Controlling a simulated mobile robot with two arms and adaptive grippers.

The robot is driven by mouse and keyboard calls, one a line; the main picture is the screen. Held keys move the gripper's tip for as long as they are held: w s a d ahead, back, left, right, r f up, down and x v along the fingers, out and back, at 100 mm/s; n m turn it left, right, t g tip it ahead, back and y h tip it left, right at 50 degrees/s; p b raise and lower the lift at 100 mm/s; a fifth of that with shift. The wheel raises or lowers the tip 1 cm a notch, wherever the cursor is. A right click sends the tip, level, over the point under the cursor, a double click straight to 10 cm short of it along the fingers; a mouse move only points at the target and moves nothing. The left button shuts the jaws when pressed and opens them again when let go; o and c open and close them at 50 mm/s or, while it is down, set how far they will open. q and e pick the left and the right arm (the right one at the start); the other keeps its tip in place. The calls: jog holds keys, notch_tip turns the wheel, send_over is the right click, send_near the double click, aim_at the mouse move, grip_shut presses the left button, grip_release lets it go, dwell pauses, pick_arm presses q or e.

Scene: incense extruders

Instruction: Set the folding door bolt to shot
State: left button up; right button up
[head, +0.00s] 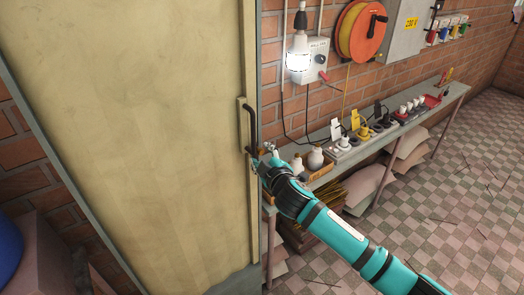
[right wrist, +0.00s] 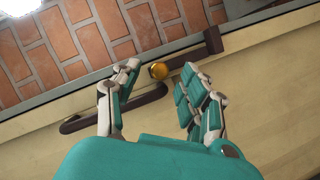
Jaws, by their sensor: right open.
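The tan folding door (head: 165,130) fills the left of the head view, with a dark upright handle (head: 252,125) near its right edge. In the right wrist view the handle (right wrist: 78,124) lies partly behind the fingers. There a brass knob (right wrist: 158,71) shows between the fingertips, with a dark brown bolt bar (right wrist: 195,51) running off to its right. My right gripper (head: 264,160) is at the door's edge just below the handle. In the right wrist view it is open (right wrist: 155,80), its fingers on either side of the knob. I cannot tell whether they touch it. My left gripper is not in view.
A narrow bench (head: 452,96) with bottles, sockets and plugs runs along the brick wall right of the door. A lit bulb (head: 299,60) and an orange cable reel (head: 361,31) hang above it. The tiled floor (head: 440,210) at right is mostly open.

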jog(key=shift+x, duration=1)
jog(key=shift+s, duration=0.1)
